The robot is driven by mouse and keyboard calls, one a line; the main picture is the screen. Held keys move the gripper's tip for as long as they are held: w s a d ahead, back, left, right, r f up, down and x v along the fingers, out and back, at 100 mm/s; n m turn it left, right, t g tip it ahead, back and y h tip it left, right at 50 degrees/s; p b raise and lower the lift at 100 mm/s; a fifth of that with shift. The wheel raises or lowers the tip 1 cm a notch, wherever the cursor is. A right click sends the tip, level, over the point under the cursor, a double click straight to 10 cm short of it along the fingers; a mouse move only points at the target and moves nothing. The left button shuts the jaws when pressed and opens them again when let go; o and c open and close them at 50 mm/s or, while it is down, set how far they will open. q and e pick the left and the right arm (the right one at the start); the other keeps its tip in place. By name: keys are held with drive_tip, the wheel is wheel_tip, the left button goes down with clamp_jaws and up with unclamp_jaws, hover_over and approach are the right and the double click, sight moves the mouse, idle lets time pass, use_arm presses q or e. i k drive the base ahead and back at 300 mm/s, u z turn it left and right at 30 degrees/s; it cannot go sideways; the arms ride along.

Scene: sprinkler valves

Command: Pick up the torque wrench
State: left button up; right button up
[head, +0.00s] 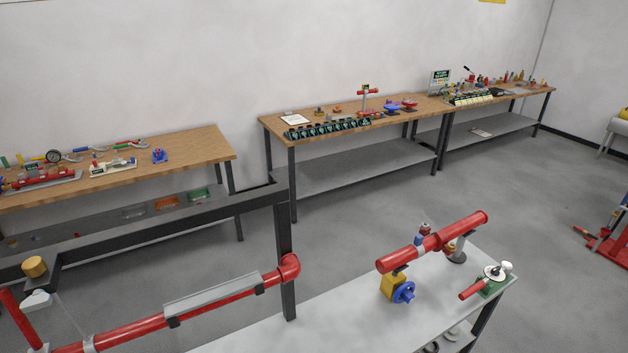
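I cannot make out the torque wrench for certain in the head view; many tools on the benches are too small to tell apart. The left wooden bench (205,150) holds a round gauge (53,156), a long thin red and grey item (118,146) and a blue fitting (159,155). The far wooden benches along the wall carry rows of small parts. Neither of my grippers is in view.
A dark frame (285,240) with a red pipe (215,305) stands in front at left.

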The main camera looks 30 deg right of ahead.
sight(506, 268)
drive_tip(key=z, duration=1.75)
